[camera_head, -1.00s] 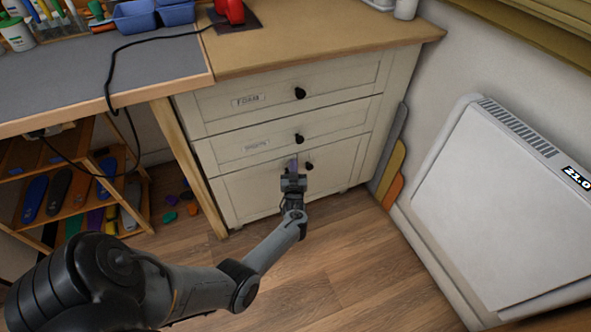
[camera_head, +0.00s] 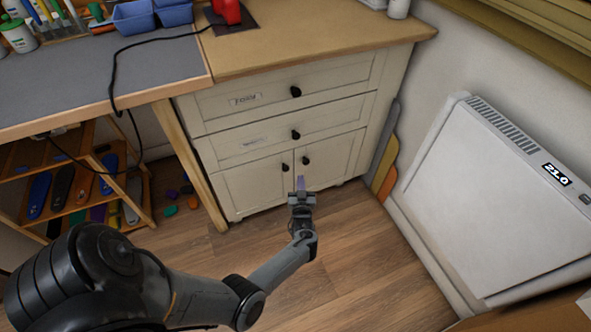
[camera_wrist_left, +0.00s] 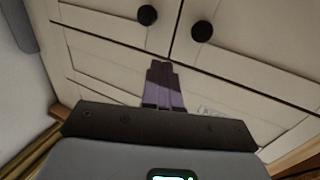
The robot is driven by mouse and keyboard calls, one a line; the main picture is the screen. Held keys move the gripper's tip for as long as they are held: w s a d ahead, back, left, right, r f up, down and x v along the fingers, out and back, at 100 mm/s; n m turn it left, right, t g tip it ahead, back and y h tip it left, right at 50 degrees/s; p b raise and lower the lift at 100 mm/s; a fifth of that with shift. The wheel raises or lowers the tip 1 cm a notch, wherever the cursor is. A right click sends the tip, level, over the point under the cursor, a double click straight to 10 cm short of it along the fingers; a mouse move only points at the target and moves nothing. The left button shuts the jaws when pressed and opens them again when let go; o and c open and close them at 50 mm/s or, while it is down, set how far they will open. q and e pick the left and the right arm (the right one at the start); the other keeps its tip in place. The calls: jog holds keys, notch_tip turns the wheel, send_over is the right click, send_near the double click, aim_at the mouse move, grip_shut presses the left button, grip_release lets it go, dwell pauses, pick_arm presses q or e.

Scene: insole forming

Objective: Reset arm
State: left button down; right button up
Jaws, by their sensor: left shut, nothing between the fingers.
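My left gripper (camera_head: 300,183) shows in the head view in front of the lower doors of a cream cabinet (camera_head: 250,188). Its narrow purple fingers are together with nothing between them. In the left wrist view the shut fingers (camera_wrist_left: 164,82) point at the cabinet front, with two black knobs beyond them. The fingers look apart from the knobs. My left arm reaches in from the lower left of the head view. My right gripper is not in either view.
The cabinet has two labelled drawers with black knobs above two closed doors. A white heater (camera_head: 500,200) stands along the right wall. A workbench (camera_head: 80,75) and a wooden shelf (camera_head: 75,225) of insoles are at the left. Wood floor (camera_head: 370,260) is clear right of the gripper.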

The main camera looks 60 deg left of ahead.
pick_arm(q)
jog(key=s+d+r+m+p, duration=0.1)
jog(key=s+d+m+p, duration=0.1)
jog(key=s+p, duration=0.45)
jog(key=s+a+r+m+t+h+p, duration=0.1)
jog(key=s+r+m+t+h+p, duration=0.3)
jog(key=r+p, duration=0.65)
jog(key=s+d+r+m+g+h+p, duration=0.1)
jog(key=d+r+m+g+h+p, duration=0.2)
jog(key=d+r+h+p, duration=1.1)
jog(key=s+d+r+m+g+y+b, duration=0.3)
jog(key=s+d+r+m+g+b, duration=0.3)
jog(key=s+d+r, duration=0.75)
notch_tip(320, 180, up, 36)
jog(key=w+n+g+p, duration=0.1)
jog(key=p, duration=3.7)
jog(key=shift+w+d, duration=0.4)
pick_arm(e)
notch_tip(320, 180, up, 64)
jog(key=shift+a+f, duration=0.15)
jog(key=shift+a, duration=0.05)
